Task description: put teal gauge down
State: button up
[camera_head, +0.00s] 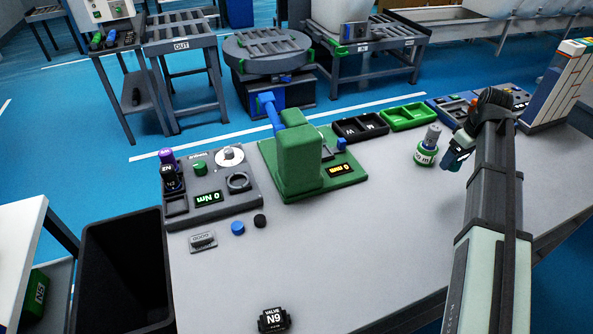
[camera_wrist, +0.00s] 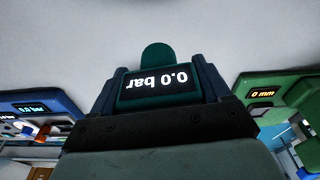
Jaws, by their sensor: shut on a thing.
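The teal gauge (camera_wrist: 157,56) is between the two fingers of my gripper (camera_wrist: 156,76) in the wrist view, with its lit screen reading 0.0 bar upside down. My gripper is shut on it. In the head view my gripper (camera_head: 457,152) is over the right part of the grey table (camera_head: 400,235), just right of a green cylinder with a grey top (camera_head: 426,152). The gauge is mostly hidden there by the gripper and arm. I cannot tell whether the gauge touches the table.
A green station (camera_head: 300,160) reading 0 mm stands mid-table, with a grey torque station (camera_head: 210,190) left of it. Black (camera_head: 360,129) and green (camera_head: 403,116) trays and a blue station (camera_head: 455,108) line the back edge. A valve part (camera_head: 273,320) lies in front. The table's middle front is clear.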

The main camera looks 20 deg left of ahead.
notch_tip(320, 180, up, 15)
jog(key=s+a, duration=0.3)
jog(key=a, duration=1)
jog(key=s+a, duration=0.2)
jog(key=a, duration=1)
jog(key=s+a, duration=0.3)
jog(key=a, duration=1)
jog(key=s+a, duration=1.4)
jog(key=a, duration=0.4)
jog(key=s+a+m, duration=0.1)
jog(key=s+a, duration=1.3)
jog(key=s, duration=0.4)
jog(key=shift+s+a+f, duration=0.1)
jog(key=shift+s+f, duration=0.05)
jog(key=shift+f, duration=5.2)
jog(key=shift+s+a+f, duration=0.1)
jog(key=shift+s+f, duration=0.05)
jog(key=shift+f, duration=5.15)
jog(key=shift+f, duration=0.15)
jog(key=o, duration=1.1)
